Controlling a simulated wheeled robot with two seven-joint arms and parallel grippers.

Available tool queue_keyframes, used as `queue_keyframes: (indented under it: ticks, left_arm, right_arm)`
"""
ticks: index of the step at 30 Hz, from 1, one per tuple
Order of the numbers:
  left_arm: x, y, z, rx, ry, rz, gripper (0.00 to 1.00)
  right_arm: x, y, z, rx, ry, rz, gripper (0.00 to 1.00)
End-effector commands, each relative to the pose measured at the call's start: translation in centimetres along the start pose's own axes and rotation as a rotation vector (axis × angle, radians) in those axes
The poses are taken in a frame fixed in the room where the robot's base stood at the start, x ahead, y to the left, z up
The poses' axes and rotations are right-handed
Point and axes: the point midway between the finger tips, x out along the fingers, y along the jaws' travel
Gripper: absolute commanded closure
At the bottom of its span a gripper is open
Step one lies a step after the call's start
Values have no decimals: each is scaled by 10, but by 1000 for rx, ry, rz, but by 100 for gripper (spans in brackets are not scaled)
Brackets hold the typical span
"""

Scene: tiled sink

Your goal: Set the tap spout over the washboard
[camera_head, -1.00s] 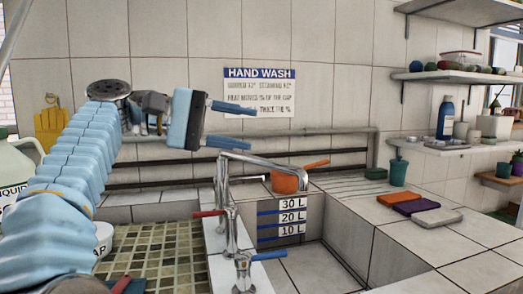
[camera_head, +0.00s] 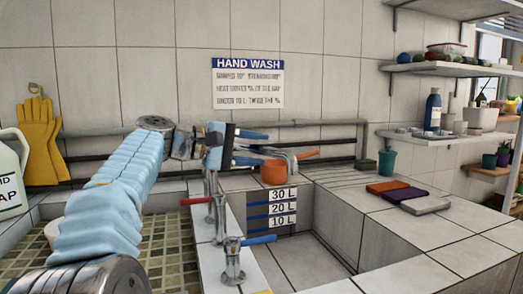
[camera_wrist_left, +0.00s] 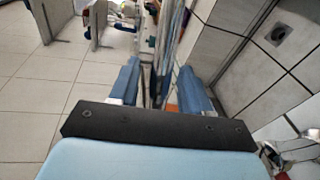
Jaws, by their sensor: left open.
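The metal tap (camera_head: 213,185) stands on the wall between the two basins. Its spout (camera_head: 291,161) reaches right, toward the orange pot, and is partly hidden behind my left gripper. My left gripper (camera_head: 265,148) is open, its blue fingers pointing right at about spout height; contact cannot be told. In the left wrist view both fingers (camera_wrist_left: 158,88) stand apart, with thin upright shapes between them that I cannot identify surely. A grooved ledge (camera_head: 335,178) at the back right looks like the washboard. My right gripper is not in view.
A red lever (camera_head: 197,201) and a blue-handled tap (camera_head: 233,262) stand nearby. The orange pot (camera_head: 273,173) is close to the fingers. Pipes (camera_head: 320,123) run along the back wall. A soap jug (camera_head: 10,175) and yellow gloves (camera_head: 42,140) are left. Sponges (camera_head: 390,187) lie right.

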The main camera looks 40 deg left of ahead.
Motion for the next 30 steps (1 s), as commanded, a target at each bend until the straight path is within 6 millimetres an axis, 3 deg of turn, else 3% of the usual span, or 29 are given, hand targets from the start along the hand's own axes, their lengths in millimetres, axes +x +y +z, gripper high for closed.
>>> queue_keyframes:
  ticks: [6, 14, 24, 30]
  left_arm:
    - [18, 0, 0, -1, -1, 0, 53]
    - [19, 0, 0, 0, 0, 0, 53]
    - [19, 0, 0, 0, 0, 0, 100]
    - [19, 0, 0, -1, -1, -1, 100]
  right_arm:
    - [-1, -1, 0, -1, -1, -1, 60]
    - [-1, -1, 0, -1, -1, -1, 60]
    - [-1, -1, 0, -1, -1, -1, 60]
    - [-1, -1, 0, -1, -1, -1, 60]
